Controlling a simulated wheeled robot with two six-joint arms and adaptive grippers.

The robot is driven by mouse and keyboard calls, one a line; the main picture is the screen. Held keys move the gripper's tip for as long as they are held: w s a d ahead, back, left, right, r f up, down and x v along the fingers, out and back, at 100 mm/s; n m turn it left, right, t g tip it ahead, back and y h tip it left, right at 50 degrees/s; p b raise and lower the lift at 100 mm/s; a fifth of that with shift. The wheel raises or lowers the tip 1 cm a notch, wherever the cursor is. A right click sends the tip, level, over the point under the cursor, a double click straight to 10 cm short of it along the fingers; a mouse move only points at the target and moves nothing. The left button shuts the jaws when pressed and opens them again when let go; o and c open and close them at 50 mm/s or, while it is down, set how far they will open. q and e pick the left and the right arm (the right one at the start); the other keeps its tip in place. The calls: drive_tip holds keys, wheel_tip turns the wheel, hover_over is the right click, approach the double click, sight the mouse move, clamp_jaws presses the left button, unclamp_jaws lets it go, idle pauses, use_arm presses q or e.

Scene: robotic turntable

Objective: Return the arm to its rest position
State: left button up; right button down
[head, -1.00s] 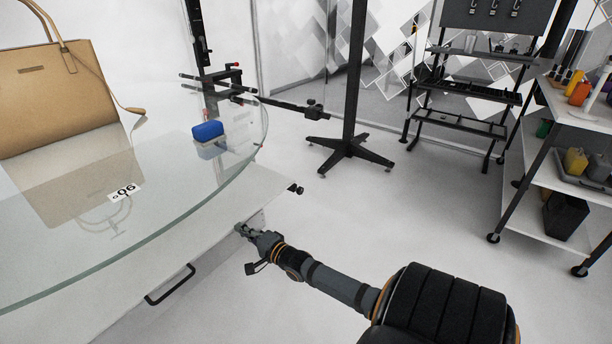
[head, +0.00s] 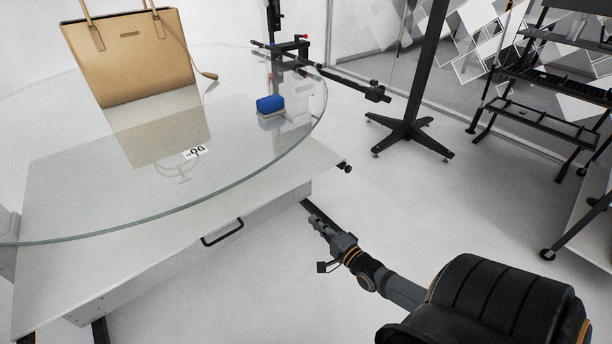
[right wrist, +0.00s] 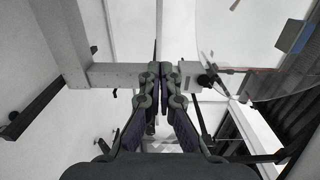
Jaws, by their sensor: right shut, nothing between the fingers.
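My right arm comes in from the lower right of the head view. Its gripper (head: 316,222) is shut and empty, held in front of the turntable's base and apart from it. The right wrist view shows the two fingers (right wrist: 161,80) together with nothing between them. The round glass turntable (head: 250,175) fills the left of the head view. A tan handbag (head: 130,55) stands upright on it towards the back. A blue block-like thing (head: 270,103) sits near the glass's right edge. My left gripper is not in view.
The white base (head: 120,255) below the glass has a black handle (head: 222,233). A black stand (head: 412,130) and a dark shelf rack (head: 540,120) stand behind to the right. The white floor (head: 440,215) between them and my right arm is clear.

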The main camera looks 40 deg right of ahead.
drive_tip(key=s+d+f+n+g+h, duration=0.1)
drive_tip(key=s+f+n+g, duration=0.1)
drive_tip(key=f, duration=0.6)
drive_tip(key=s+f+n+g, duration=0.3)
drive_tip(key=f, duration=0.4)
drive_tip(key=s+a+f+n+g, duration=0.2)
drive_tip(key=s+f+n+g, duration=0.2)
drive_tip(key=s+f, duration=0.5)
drive_tip(key=s+a+f+n+g, duration=0.35)
drive_tip(key=s+f, duration=0.25)
drive_tip(key=f, duration=0.4)
drive_tip(key=s+a+f+n+g, duration=0.4)
drive_tip(key=s+f+n, duration=0.15)
drive_tip(key=s, duration=0.45)
use_arm(q)
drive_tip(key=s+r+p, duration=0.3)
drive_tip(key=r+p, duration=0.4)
drive_tip(key=p, duration=0.1)
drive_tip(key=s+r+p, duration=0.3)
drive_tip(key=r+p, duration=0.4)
drive_tip(key=p, duration=0.2)
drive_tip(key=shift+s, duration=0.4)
use_arm(e)
drive_tip(key=s+r, duration=0.7)
drive_tip(key=r, duration=0.6)
drive_tip(key=shift+r, duration=0.15)
